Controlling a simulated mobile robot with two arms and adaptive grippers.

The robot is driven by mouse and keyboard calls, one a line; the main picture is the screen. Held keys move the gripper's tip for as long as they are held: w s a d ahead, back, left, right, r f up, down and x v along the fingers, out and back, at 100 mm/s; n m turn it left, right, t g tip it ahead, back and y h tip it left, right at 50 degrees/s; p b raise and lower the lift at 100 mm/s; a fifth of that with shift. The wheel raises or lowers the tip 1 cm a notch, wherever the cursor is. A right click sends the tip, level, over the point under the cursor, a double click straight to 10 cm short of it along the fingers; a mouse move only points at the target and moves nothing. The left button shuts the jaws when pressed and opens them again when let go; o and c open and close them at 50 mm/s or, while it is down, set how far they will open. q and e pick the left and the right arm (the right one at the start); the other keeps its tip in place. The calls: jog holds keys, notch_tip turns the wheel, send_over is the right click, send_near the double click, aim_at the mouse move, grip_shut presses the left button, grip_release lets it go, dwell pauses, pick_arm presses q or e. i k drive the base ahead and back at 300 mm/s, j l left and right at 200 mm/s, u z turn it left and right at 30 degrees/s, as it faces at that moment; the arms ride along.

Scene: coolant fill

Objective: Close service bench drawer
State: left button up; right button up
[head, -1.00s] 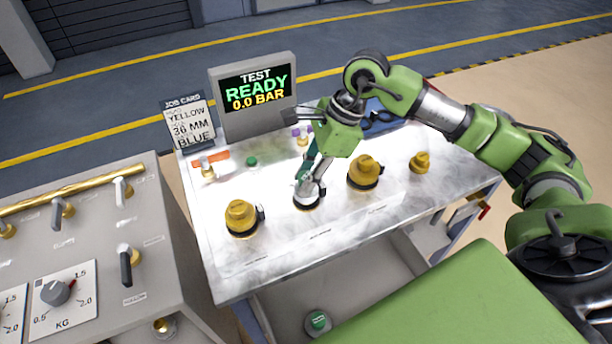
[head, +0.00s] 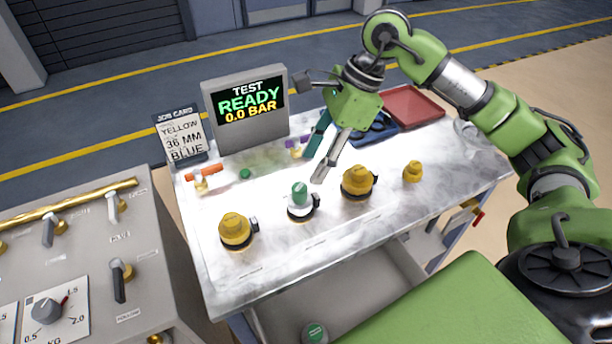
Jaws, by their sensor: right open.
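The service bench (head: 240,288) stands in the middle of the head view with a white, marbled top. Below its front edge its drawer (head: 375,275) shows pulled out, with a grey inside. A green-topped part (head: 315,332) lies in it near the bottom of the picture. My right gripper (head: 317,166) is open and empty above the bench top. Its fingertips are just above and behind a green cap (head: 299,193) that sits on a white-ringed fitting. My body hides part of the drawer at the right. My left gripper is not in view.
Yellow caps (head: 235,231) sit on fittings along the bench. A test screen (head: 247,107), a job card (head: 180,135), a blue tray (head: 373,130) and a red tray (head: 412,106) stand behind. A valve panel (head: 80,240) is close at the left.

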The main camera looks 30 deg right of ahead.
aim_at(339, 300)
jog(key=k, duration=2)
